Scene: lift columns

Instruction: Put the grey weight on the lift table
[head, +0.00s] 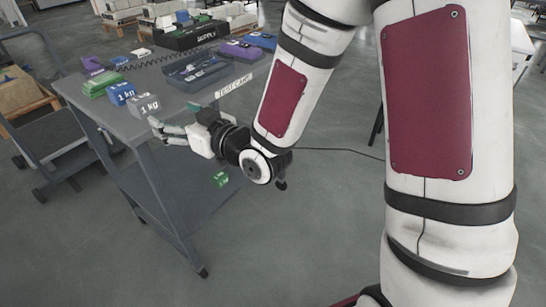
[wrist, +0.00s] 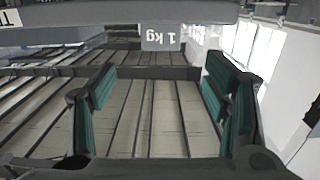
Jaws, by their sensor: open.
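The grey weight (head: 148,106) is a block marked "1 kg" at the near left corner of the test cart's top. In the wrist view the grey weight (wrist: 161,38) shows upside down at the top middle, beyond the fingertips. My gripper (head: 160,131) is beside the cart's front edge, just below and right of the weight in the head view. In the wrist view my gripper (wrist: 160,95) has its teal-padded fingers wide apart with nothing between them.
A blue 1 kg weight (head: 122,93) and a green block (head: 100,83) stand close behind the grey weight. The cart (head: 150,72) also holds a dark tray (head: 197,70), purple and blue boxes and a coiled cable. A black supply box (head: 193,36) is behind.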

